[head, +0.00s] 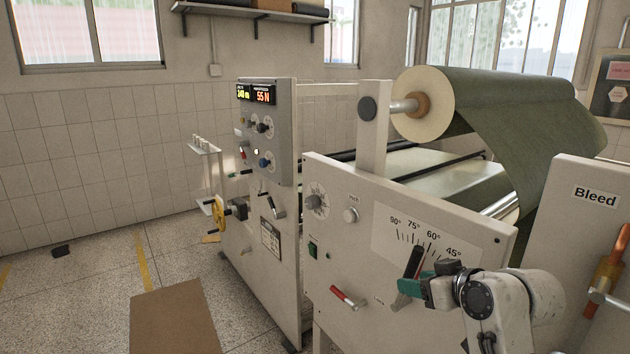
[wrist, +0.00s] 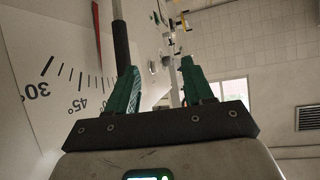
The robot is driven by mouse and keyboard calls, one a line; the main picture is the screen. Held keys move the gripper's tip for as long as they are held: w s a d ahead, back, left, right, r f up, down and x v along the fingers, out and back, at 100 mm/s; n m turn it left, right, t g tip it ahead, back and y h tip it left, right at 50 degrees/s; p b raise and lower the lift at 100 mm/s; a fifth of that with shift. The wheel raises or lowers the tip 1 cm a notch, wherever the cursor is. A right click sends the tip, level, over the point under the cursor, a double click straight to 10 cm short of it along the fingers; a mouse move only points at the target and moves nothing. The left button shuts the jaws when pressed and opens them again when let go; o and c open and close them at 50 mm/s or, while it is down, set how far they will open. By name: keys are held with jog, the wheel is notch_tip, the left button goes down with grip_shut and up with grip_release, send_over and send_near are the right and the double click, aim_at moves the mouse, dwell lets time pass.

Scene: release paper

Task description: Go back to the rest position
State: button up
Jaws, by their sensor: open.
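My gripper (head: 410,286) is at the lower right in the head view, in front of the machine's white side panel. It is beside the black lever (head: 414,262) on the angle dial (head: 428,238). In the wrist view my gripper (wrist: 160,78) has its two green fingers spread, with nothing between them. The lever (wrist: 120,42) runs up from behind the left finger; I cannot tell whether they touch. The dial (wrist: 68,75) with 30° and 45° marks and a red pointer (wrist: 97,35) shows to its left.
A large green roll (head: 510,100) sits on top of the machine. A red-handled lever (head: 347,297) is on the panel left of my gripper. A "Bleed" panel (head: 590,215) with an orange handle (head: 607,250) stands at right. The floor at left holds a brown mat (head: 175,315).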

jog(key=s+d+f+m+g+h, duration=0.3)
jog(key=s+f+g, duration=0.2)
jog(key=s+f, duration=1.6)
jog(key=s+d+f+g, duration=0.1)
jog(key=s+f, duration=0.1)
jog(key=s, duration=0.5)
jog(key=s+d+f+m+g+h, duration=0.1)
jog(key=s+f+g, duration=0.1)
jog(key=s, duration=0.6)
jog(key=s+d+f+m+g+h, duration=0.1)
jog(key=s+d+f, duration=0.1)
jog(key=s, duration=0.6)
jog(key=shift+s+f+g, duration=0.15)
jog(key=shift+f+g, duration=0.1)
jog(key=shift+g, duration=0.05)
jog(key=shift+d, duration=0.1)
